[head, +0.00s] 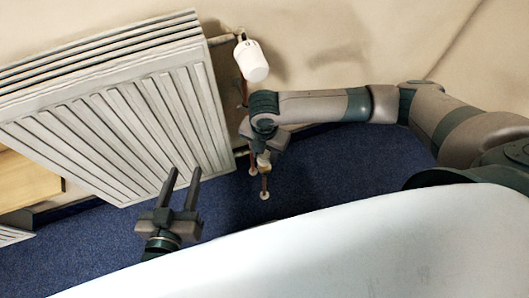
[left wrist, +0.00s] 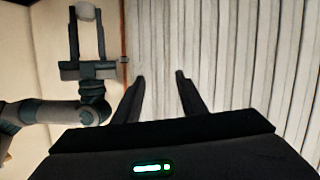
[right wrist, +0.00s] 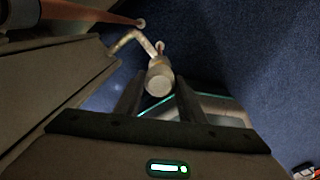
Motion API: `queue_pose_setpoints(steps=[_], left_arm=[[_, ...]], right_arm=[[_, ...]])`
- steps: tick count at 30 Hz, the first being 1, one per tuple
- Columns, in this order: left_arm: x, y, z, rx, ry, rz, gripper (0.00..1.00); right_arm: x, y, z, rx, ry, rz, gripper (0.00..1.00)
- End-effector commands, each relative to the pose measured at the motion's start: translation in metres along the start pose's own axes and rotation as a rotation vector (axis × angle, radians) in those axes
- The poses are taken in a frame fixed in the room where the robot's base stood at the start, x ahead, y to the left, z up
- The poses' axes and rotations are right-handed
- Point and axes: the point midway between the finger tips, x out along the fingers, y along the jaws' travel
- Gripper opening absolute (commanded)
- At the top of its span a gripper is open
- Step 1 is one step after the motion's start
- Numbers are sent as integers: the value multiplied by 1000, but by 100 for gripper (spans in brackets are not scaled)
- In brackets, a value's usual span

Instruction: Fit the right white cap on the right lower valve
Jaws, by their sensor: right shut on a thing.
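The right white cap (right wrist: 158,84) is between the fingertips of my right gripper (right wrist: 159,78), its round flat end facing the right wrist camera. It shows pale at the fingertips in the left wrist view (left wrist: 85,12). The right lower valve (right wrist: 158,60) is directly behind the cap, mostly hidden by it; I cannot tell whether the cap is seated or just touching. A bent pipe (right wrist: 125,40) runs from the valve toward the radiator. In the head view my right gripper (head: 264,152) is low beside the radiator's right edge. My left gripper (head: 182,172) is open and empty before the radiator.
The white ribbed radiator (head: 120,120) fills the left of the head view. A larger white valve head (head: 252,60) sits at its upper right corner. A copper pipe (head: 264,184) goes down to the blue carpet (head: 330,165).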

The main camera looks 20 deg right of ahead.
Motion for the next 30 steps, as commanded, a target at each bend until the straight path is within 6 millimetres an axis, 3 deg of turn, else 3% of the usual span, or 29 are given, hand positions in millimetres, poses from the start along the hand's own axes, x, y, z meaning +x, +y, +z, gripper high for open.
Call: queue_pose_setpoints(steps=[30], left_arm=[[-12,22,-70,29,412,39,38]], right_arm=[[19,0,0,0,0,0,15]])
